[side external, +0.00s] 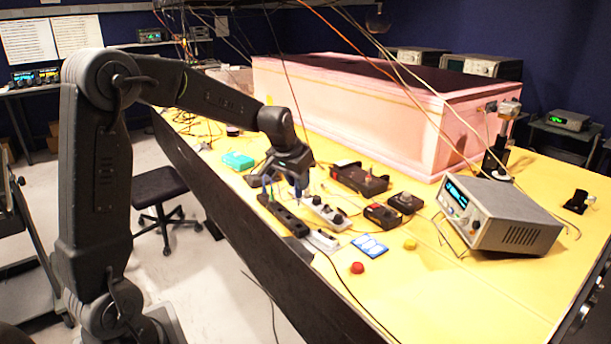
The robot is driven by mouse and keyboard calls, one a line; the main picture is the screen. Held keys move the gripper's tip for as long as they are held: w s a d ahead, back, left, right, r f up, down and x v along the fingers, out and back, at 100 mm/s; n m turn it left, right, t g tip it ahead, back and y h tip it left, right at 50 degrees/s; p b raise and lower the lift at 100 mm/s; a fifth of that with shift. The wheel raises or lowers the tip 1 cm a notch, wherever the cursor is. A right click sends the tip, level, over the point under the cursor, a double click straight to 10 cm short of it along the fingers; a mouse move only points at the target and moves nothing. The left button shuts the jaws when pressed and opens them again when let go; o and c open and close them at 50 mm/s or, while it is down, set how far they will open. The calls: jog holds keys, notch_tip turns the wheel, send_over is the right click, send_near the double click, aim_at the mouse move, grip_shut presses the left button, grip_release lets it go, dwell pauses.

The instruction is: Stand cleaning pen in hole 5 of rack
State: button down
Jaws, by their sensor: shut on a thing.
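My gripper (294,181) is over the yellow table near its front edge, pointing down, with its jaws shut on a thin blue item that appears to be the cleaning pen (298,190). The pen looks roughly upright. Below it is a long black block (284,217), which may be the rack; a grey strip with dark knobs (328,212) lies just to its right. Individual holes, and whether the pen's tip touches anything, are too small to tell.
A white block (322,241), a blue-and-white card (369,246), a red knob (357,268) and a yellow knob (410,244) lie to the right. Dark boxes (358,178) stand behind. A pink foam enclosure (350,110) fills the back; a grey instrument (500,215) stands right. Cables hang overhead.

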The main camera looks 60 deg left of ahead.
aim_at(297, 200)
jog(key=shift+f, duration=2.45)
jog(key=shift+f, duration=1.25)
jog(key=c, duration=1)
grip_release()
jog(key=shift+o, duration=0.2)
jog(key=shift+r, duration=0.1)
jog(key=v, duration=1.3)
jog(key=shift+s+r, duration=0.15)
jog(key=shift+r, duration=0.05)
jog(key=shift+d, duration=0.2)
